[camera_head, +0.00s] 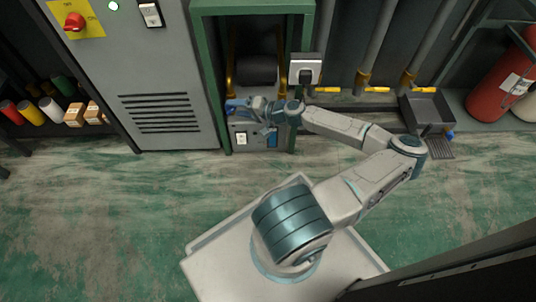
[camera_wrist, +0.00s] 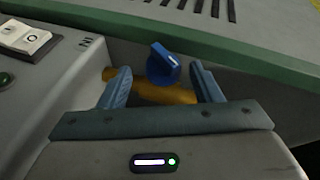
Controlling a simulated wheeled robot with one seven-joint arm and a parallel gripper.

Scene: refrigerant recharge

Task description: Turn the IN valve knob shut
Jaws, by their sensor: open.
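The blue IN valve knob (camera_wrist: 163,64) sits on a yellow pipe fitting (camera_wrist: 150,92) in the wrist view. My gripper (camera_wrist: 164,82) is open, with one blue finger on each side of the knob and fitting. The knob stands between the fingertips, slightly beyond them, and I see no clear contact. In the head view my gripper (camera_head: 233,106) is at the green-framed machine, and a blue spot there may be the knob or a finger; the arm hides details.
A switch (camera_wrist: 29,39) and a green button (camera_wrist: 5,79) are on the grey panel left of my gripper. A green frame bar (camera_wrist: 235,45) runs close behind the knob. The grey cabinet (camera_head: 160,75) stands to the left. The green floor (camera_head: 130,205) in front is clear.

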